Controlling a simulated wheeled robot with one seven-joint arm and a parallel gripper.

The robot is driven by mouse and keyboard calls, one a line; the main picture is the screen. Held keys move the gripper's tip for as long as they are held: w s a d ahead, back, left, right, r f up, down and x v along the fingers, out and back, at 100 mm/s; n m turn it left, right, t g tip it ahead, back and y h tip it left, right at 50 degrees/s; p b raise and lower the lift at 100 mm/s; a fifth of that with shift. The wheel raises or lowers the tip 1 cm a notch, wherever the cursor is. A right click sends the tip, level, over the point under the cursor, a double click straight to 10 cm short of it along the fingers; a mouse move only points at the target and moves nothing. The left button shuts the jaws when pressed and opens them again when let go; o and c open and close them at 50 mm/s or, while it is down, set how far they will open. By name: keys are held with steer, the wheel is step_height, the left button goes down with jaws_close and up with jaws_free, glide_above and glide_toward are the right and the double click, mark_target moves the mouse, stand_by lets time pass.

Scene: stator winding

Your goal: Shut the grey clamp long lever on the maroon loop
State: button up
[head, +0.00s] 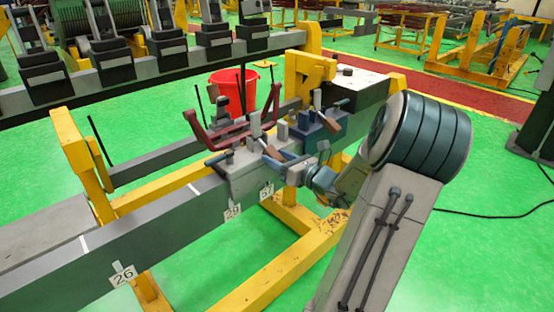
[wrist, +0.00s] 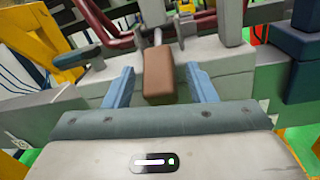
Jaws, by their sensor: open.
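A lever with a brown grip (wrist: 159,78) on a metal rod points toward my wrist camera. My gripper (head: 277,156) is at the clamp's near right side, fingers open. In the wrist view its two blue-grey fingers (wrist: 161,86) stand either side of the brown grip, with a gap on each side. I cannot tell whether this grip is the long lever's.
A blue clamp (head: 318,128) with its own levers stands just right of the grey one. A blue-handled lever (head: 216,160) sticks out at the left. A yellow post (head: 305,75) and red bucket (head: 232,90) are behind. The beam (head: 150,235) is bare toward the left.

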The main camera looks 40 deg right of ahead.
steer(key=shift+w, duration=0.3)
jaws_close()
steer(key=shift+r, duration=0.1)
steer(key=shift+r+p, duration=0.1)
steer(key=shift+p, duration=0.25)
